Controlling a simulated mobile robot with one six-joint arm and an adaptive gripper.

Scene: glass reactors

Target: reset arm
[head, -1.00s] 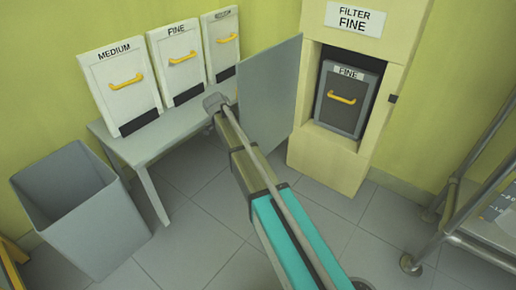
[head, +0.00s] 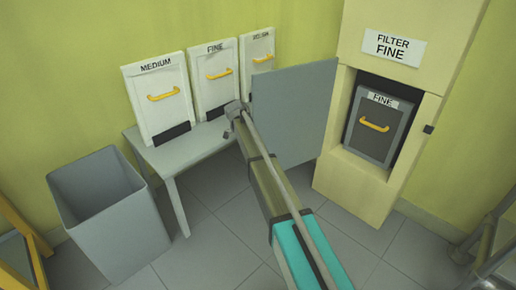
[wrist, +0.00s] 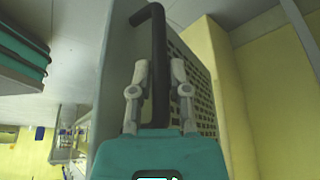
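In the wrist view my gripper (wrist: 158,70) has its two pale fingers parted, with no object clearly clamped. A dark bent handle (wrist: 156,30) runs up between and beyond the fingers; I cannot tell whether they touch it. Behind it is a grey panel with a perforated face (wrist: 190,65). In the head view my arm (head: 265,185) reaches up and left, its far end beside the left edge of the open grey door (head: 295,115). The fingers cannot be made out there.
The cream filter housing (head: 355,190) stands open with a dark FINE filter (head: 378,130) inside. A grey table (head: 190,150) holds white MEDIUM (head: 158,98) and FINE (head: 215,80) filters and a third one (head: 257,52). A grey bin (head: 115,225) stands left; a metal frame (head: 485,245) is lower right.

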